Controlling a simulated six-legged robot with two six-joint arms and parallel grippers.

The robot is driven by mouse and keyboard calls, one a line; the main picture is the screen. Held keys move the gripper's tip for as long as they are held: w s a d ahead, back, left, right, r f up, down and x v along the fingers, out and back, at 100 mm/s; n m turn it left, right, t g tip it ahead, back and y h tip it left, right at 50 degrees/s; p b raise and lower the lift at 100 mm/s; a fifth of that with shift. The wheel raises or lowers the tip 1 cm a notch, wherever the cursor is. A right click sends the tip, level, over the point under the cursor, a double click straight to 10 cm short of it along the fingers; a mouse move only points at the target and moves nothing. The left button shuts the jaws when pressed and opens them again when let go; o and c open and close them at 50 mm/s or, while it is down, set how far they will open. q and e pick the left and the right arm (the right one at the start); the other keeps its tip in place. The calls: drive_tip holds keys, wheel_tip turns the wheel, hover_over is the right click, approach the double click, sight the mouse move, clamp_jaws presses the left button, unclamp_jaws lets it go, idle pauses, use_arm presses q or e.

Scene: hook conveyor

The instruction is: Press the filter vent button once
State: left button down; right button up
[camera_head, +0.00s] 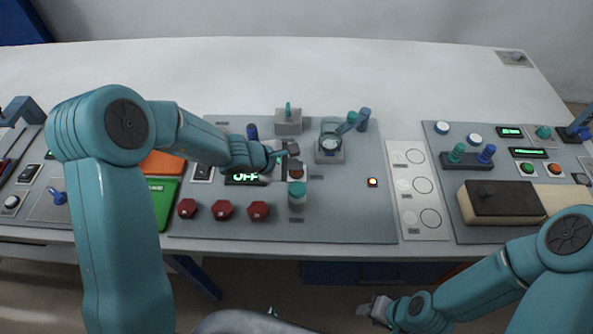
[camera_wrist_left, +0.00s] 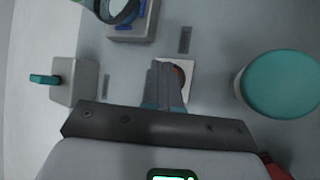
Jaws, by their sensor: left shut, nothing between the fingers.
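A small reddish-brown round button (camera_head: 297,173) on a pale square plate sits in the middle of the grey panel. It also shows in the left wrist view (camera_wrist_left: 180,72), partly hidden behind the fingers. My left gripper (camera_head: 294,158) is shut and empty, right over this button. In the left wrist view its closed fingertips (camera_wrist_left: 165,66) overlap the plate's left part; I cannot tell whether they touch the button. The labels are too small to read, so I cannot confirm it is the filter vent button. My right gripper (camera_head: 372,308) is low, in front of the table's edge, its jaws unclear.
A teal-lidded jar (camera_head: 297,198) stands just in front of the button. A grey box with a teal lever (camera_head: 288,122) and a glass vessel on a stand (camera_head: 330,148) are behind.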

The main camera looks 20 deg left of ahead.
sight(293, 173)
use_arm(q)
drive_tip(key=shift+f+b, duration=0.45)
drive_tip(key=shift+b, duration=0.2)
idle(0.6)
drive_tip(key=shift+r, duration=0.15)
drive_tip(key=shift+r+p, duration=0.6)
drive_tip(key=shift+r, duration=0.15)
wheel_tip(293, 173, up, 5)
drive_tip(key=p, duration=0.4)
idle(0.5)
idle(0.5)
